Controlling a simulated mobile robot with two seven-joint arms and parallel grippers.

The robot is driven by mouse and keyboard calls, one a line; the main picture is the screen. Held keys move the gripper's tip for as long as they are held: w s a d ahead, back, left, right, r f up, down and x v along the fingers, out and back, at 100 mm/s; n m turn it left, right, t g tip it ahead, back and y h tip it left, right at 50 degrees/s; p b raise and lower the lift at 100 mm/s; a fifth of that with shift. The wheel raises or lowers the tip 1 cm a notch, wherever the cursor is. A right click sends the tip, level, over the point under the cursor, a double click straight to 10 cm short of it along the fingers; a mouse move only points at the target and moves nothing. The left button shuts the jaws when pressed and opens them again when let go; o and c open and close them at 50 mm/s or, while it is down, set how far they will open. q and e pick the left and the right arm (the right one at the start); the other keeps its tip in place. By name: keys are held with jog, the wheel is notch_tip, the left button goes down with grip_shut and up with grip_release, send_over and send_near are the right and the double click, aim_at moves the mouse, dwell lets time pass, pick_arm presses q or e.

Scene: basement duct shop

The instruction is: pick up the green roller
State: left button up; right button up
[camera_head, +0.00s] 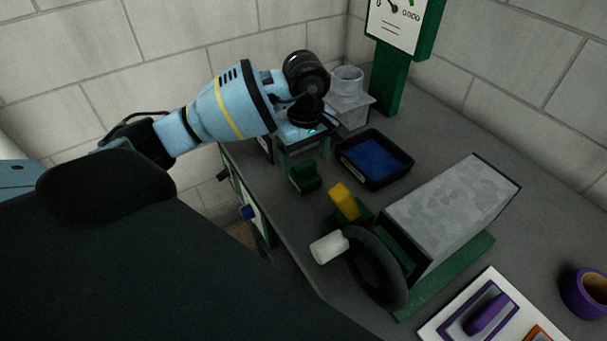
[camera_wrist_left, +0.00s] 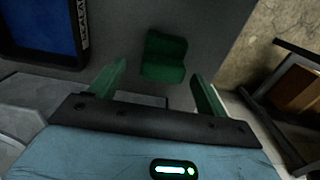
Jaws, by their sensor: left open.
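A small dark green piece with a rounded part, which appears to be the green roller (camera_head: 304,180), sits on the grey bench near its front left edge. In the left wrist view the green roller (camera_wrist_left: 164,57) lies ahead of the jaws, between the lines of the two fingers. My left gripper (camera_head: 304,156) hangs just behind and above it in the head view. Its green fingers are spread apart with nothing held between them, as the left wrist view (camera_wrist_left: 158,72) also shows. I cannot tell whether the fingers touch the roller. My right gripper is not in view.
A black-rimmed blue tray (camera_head: 345,160) stands right of the roller. A grey duct fitting (camera_head: 349,100) is behind it. A yellow block (camera_head: 345,201), a dark handwheel (camera_head: 378,268) and a grey metal box (camera_head: 455,210) stand nearer. The bench edge is close on the left.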

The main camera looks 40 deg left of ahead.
aim_at(304, 164)
pick_arm(q)
jog(key=f, duration=0.4)
jog(key=shift+s, duration=0.2)
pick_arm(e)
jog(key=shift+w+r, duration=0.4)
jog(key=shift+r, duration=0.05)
pick_arm(q)
jog(key=c, duration=1.1)
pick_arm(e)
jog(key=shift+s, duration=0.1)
pick_arm(q)
jog(key=shift+r, duration=0.2)
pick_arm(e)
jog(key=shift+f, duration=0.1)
pick_arm(q)
jog(key=shift+r, duration=0.2)
notch_tip(304, 164, up, 3)
jog(key=shift+s+f, duration=0.1)
jog(key=shift+s, duration=0.05)
jog(key=s+d, duration=0.1)
jog(key=s, duration=0.6)
jog(key=s+d+r, duration=0.1)
jog(key=s+d, duration=0.1)
jog(key=s, duration=0.6)
jog(key=shift+s+d+r+b, duration=0.2)
jog(key=shift+d+b, duration=0.1)
jog(key=shift+b, duration=0.15)
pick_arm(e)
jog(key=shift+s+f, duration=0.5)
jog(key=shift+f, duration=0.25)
